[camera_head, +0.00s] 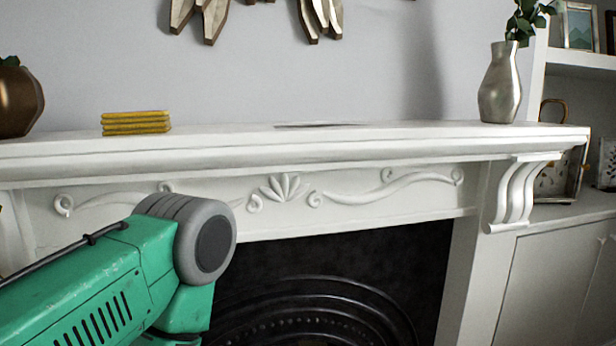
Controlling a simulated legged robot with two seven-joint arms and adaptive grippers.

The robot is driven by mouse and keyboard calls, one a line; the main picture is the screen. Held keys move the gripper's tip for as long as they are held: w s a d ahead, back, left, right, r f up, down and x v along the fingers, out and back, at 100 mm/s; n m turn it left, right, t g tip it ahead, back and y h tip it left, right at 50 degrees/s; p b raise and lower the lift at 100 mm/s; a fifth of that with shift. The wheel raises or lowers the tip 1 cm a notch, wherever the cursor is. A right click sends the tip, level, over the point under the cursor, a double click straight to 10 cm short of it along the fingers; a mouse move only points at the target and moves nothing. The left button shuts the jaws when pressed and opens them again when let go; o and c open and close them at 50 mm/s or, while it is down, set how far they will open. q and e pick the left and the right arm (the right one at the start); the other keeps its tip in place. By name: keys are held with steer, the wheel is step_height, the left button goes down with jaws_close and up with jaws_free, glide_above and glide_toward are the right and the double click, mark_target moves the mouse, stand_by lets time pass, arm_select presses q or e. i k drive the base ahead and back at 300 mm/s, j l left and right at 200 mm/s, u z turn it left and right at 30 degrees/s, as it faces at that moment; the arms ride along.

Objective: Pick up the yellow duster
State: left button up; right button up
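The yellow duster (136,122) looks like a flat, folded yellow stack. It lies on the left part of the white mantelpiece shelf (260,137). A green arm of mine with a grey rounded joint comes in from the lower left, below and in front of the shelf. No gripper fingers show on it. My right arm and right gripper are out of view. Nothing touches the duster.
A bronze vase (18,102) stands left of the duster, and a silver vase (500,85) with leaves stands at the shelf's right end. The shelf between duster and silver vase is mostly clear. The dark fireplace (340,270) opens below. Shelves (580,62) and a cabinet (560,285) are at right.

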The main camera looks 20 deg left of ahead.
mark_target(145, 122)
steer(key=k+j+u, duration=0.2)
steer(key=j, duration=0.2)
steer(key=j+u, duration=0.15)
steer(key=j, duration=0.25)
steer(key=k+j+u, duration=0.2)
steer(key=j, duration=0.2)
steer(key=i, duration=0.1)
